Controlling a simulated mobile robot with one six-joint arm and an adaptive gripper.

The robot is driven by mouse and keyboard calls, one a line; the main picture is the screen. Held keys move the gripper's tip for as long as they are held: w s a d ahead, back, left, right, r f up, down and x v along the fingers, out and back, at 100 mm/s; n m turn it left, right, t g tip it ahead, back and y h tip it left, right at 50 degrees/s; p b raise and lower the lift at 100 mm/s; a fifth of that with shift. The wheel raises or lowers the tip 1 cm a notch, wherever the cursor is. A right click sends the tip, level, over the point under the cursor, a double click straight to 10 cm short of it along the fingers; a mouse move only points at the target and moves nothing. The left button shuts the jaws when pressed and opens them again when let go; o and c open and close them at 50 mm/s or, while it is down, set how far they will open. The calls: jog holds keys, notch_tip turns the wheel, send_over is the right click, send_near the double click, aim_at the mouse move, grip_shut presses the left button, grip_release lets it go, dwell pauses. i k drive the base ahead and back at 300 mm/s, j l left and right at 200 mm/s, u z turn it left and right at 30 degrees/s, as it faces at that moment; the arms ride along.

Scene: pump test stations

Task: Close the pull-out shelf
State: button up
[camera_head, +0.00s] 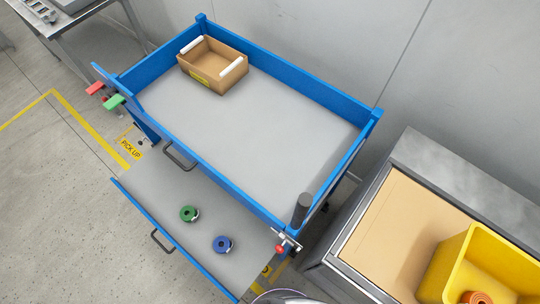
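The pull-out shelf (165,205) is a grey board with a blue front edge, low on the blue-framed station. It sticks out toward the lower left, clear of the top tray. A dark bar handle (161,241) is on its front edge. A green ring-shaped part (189,214) and a blue one (222,244) lie apart on the shelf. Its rear is hidden under the blue-walled top tray (255,125). My gripper is not in view.
Another dark handle (180,157) is on the station's front. A cardboard box (212,65) stands in the top tray. A black cylinder (301,209) and red-handled fitting (285,246) are at the near corner. A yellow bin (480,265) stands at right. Left floor is open.

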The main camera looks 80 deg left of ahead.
aim_at(160, 188)
jog(key=k+l+u, duration=0.1)
jog(key=k+u, duration=0.2)
jog(key=k+l+u, duration=0.1)
jog(key=k+u, duration=0.25)
jog(key=u, duration=3.05)
jog(key=i+l+u, duration=0.25)
jog(key=l+u, duration=0.25)
jog(key=l, duration=0.2)
jog(key=i, duration=0.05)
